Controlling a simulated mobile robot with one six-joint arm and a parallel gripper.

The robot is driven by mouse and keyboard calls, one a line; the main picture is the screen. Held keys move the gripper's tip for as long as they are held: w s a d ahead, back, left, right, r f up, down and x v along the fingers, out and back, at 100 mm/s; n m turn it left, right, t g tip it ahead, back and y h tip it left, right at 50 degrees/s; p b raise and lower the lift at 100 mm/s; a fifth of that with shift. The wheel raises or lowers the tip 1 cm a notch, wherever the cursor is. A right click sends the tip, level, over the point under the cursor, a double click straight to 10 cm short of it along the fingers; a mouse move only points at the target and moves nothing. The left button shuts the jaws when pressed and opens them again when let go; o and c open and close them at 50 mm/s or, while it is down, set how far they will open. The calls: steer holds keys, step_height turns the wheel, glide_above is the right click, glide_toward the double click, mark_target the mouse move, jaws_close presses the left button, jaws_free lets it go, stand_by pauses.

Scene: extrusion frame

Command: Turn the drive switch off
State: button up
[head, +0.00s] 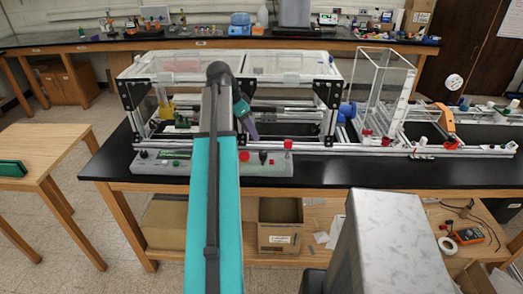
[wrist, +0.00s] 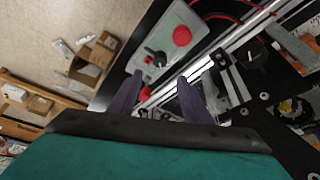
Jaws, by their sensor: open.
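My gripper (wrist: 160,88) is open and empty, its two purple fingers spread above the front edge of the frame; in the head view its fingers (head: 250,130) show just past the end of my arm. A grey control panel (wrist: 176,22) lies ahead of the fingertips in the wrist view. I cannot read labels, so which control is the drive switch is unclear. In the head view my arm hides part of the panel (head: 275,170).
The extrusion frame (head: 310,152) stands behind the panel on a black bench (head: 340,175). Clear upright panels (head: 380,85) and an orange part (head: 447,120) are to the right. Another black knob (wrist: 257,60) is on the frame. Bench space left of the panel is clear.

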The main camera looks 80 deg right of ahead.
mark_target(262, 152)
steer(key=shift+p+x, duration=1.9)
steer(key=shift+x, duration=4.25)
steer(key=c, duration=1)
steer(key=shift+c, duration=0.2)
